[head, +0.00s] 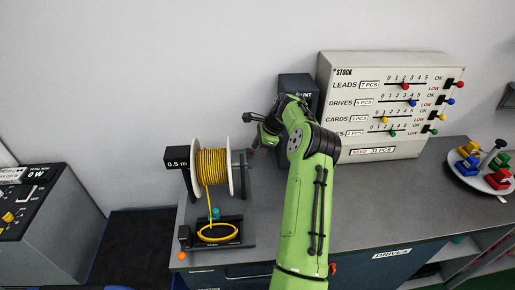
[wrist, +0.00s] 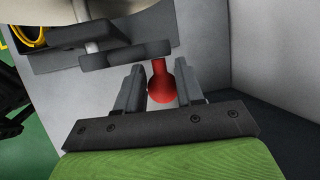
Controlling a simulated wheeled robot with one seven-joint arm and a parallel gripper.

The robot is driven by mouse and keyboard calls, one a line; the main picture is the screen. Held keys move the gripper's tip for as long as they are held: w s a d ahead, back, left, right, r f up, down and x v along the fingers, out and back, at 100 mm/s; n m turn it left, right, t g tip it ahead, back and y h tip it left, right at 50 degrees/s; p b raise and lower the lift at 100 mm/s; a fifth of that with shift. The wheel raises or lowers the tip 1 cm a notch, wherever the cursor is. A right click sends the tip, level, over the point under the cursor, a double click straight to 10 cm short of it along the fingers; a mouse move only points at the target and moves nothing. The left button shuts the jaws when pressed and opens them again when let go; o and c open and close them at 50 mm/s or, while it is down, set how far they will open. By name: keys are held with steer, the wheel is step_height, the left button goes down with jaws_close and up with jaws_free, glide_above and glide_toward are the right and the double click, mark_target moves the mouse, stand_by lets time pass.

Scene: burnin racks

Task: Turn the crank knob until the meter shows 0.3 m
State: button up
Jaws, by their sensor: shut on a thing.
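The cable reel (head: 212,173) with yellow cable stands on the left of the bench in the head view. Its meter (head: 178,163) reads 0.5 m. Yellow cable runs down from the reel into a loop (head: 218,233) on the base. The red crank knob (wrist: 161,82) shows in the wrist view, on the end of the dark crank arm (wrist: 125,54). My gripper (wrist: 163,88) has a finger on each side of the knob and is shut on it. In the head view my gripper (head: 262,140) is to the right of the reel, and the knob is mostly hidden there.
A stock panel (head: 345,85) with sliders stands behind my arm at the right. A dark box (head: 297,84) stands close behind my gripper. A round tray (head: 459,174) with coloured parts sits at the far right. A power meter console (head: 48,215) is at the left.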

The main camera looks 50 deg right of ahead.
steer(key=shift+r+p, duration=0.3)
steer(key=shift+r, duration=0.45)
steer(key=shift+s+a+r, duration=0.1)
steer(key=shift+f, duration=0.2)
steer(key=shift+a+r, duration=0.15)
steer(key=shift+r, duration=0.35)
steer(key=shift+s+a+r+p, duration=0.3)
steer(key=shift+s+r, duration=0.1)
steer(key=shift+r, duration=0.3)
